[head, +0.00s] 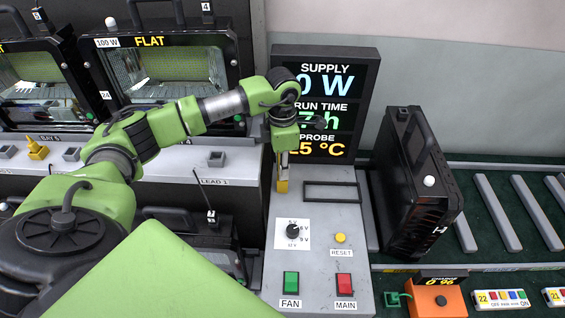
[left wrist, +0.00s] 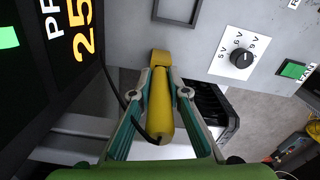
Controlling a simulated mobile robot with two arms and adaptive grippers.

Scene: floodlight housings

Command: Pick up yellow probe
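The yellow probe (left wrist: 161,112) shows in the left wrist view, lying lengthwise between the two fingers of my left gripper (left wrist: 164,78). The fingers converge and appear to press on the probe from both sides. A yellow block (left wrist: 160,57) at the panel's edge is just beyond the fingertips. In the head view, my left gripper (head: 283,158) points down at the left edge of the grey control panel (head: 320,245), below the display. A yellow part (head: 283,186) shows right under its fingers. A dark cable runs beside the probe. My right gripper is not in view.
The black display (head: 326,105) stands close behind my left gripper. A black floodlight housing (head: 415,185) stands tilted to the right of the panel. The panel bears a dial (head: 293,231), green FAN switch (head: 291,283) and red MAIN switch (head: 344,285). A grey shelf (head: 170,165) lies left.

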